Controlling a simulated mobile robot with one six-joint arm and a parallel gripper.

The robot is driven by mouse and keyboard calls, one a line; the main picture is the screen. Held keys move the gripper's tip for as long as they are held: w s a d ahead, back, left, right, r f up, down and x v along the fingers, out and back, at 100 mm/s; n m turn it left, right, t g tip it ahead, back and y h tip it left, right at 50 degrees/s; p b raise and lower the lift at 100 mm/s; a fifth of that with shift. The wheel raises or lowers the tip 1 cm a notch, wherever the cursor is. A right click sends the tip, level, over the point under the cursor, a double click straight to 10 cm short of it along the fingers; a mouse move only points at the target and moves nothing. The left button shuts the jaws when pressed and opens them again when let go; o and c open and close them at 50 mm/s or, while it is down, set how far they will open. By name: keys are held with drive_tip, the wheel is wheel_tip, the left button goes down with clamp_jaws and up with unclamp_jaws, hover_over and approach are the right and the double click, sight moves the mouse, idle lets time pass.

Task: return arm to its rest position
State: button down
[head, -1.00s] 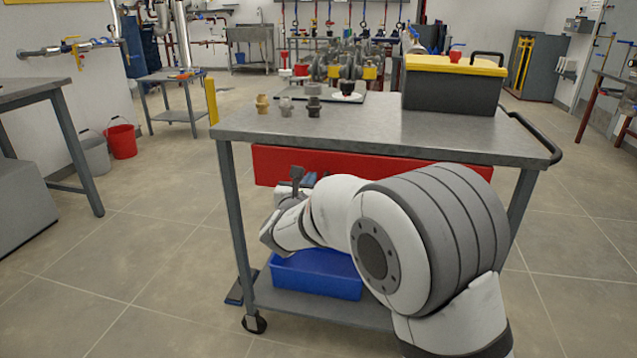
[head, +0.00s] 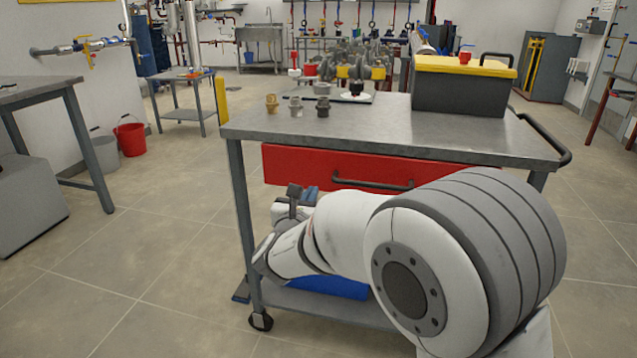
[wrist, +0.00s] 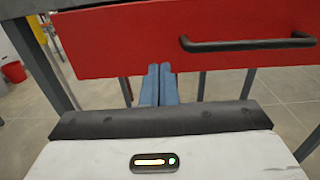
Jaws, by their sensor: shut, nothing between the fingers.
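My gripper shows in the wrist view (wrist: 159,84), its two blue fingers side by side, shut and empty. The fingertips point toward the lower edge of the cart's red drawer (wrist: 190,38); I cannot tell whether they touch it. In the head view my arm is folded low in front of the cart, and the gripper (head: 311,194) is mostly hidden behind the wrist, just below the red drawer (head: 300,168). The drawer looks shut, and its dark handle (head: 372,186) is right of the gripper.
The grey cart (head: 420,140) stands close ahead with fittings, valves and a toolbox (head: 460,90) on top. A blue bin (head: 325,287) sits on its lower shelf. A workbench (head: 40,90) and a red bucket (head: 130,138) are at left.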

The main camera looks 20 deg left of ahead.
drive_tip(key=s+p, duration=0.1)
drive_tip(key=s, duration=0.6)
drive_tip(key=d+r+m+g+h+p, duration=0.3)
drive_tip(key=d+r+m+p, duration=0.25)
drive_tip(key=d, duration=0.55)
drive_tip(key=d+r+m+g+h+p, duration=0.35)
drive_tip(key=d+m+p, duration=0.2)
drive_tip(key=d, duration=0.55)
drive_tip(key=d+r+m+g+h+p, duration=0.4)
drive_tip(key=d+m, duration=0.3)
drive_tip(key=d, duration=0.4)
drive_tip(key=s+d+r+m+g+y+p, duration=0.2)
drive_tip(key=s+d+r+m+g+p, duration=0.2)
drive_tip(key=s+d+r+m+p, duration=0.35)
drive_tip(key=s+r+m+y+p, duration=0.6)
drive_tip(key=s+r+m+p, duration=0.1)
drive_tip(key=s+m+p, duration=0.3)
drive_tip(key=shift+s+d+m+g+p, duration=0.2)
drive_tip(key=shift+d+m+g+p, duration=0.15)
drive_tip(key=shift+m+p, duration=0.35)
drive_tip(key=shift+a, duration=0.1)
